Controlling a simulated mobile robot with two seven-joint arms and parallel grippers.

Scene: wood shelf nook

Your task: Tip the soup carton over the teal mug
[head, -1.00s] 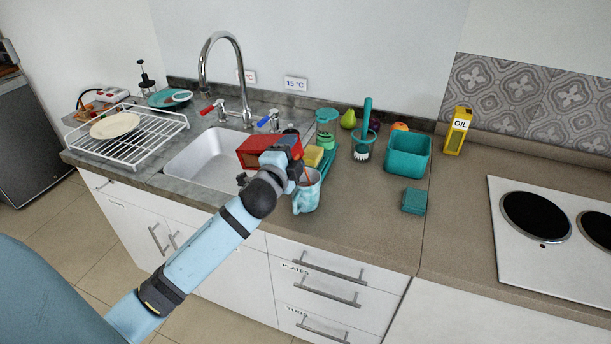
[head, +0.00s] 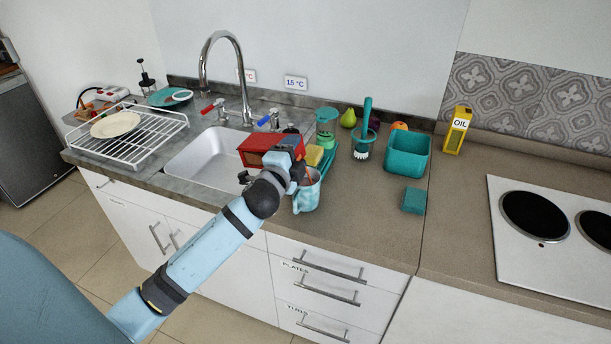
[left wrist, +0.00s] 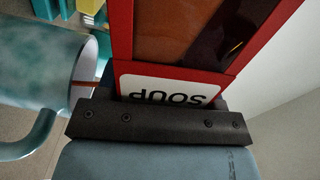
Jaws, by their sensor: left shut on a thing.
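The red soup carton (head: 258,150) lies on its side in my left gripper (head: 293,165), held above the counter by the sink's right edge. In the left wrist view the carton (left wrist: 180,78) shows its white SOUP label upside down against the dark gripper bar (left wrist: 160,124). The teal mug (head: 307,196) stands upright on the counter, just below and right of the gripper, its inside reddish brown. In the left wrist view the mug (left wrist: 62,68) is left of the carton, with a thin orange-brown streak between them. The gripper partly hides the carton's right end.
The sink (head: 205,158) lies left of the mug. Behind the mug are a yellow sponge (head: 314,155) and a teal scrubber stand (head: 326,130). A teal tub (head: 407,152) and a teal block (head: 414,200) are to the right.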

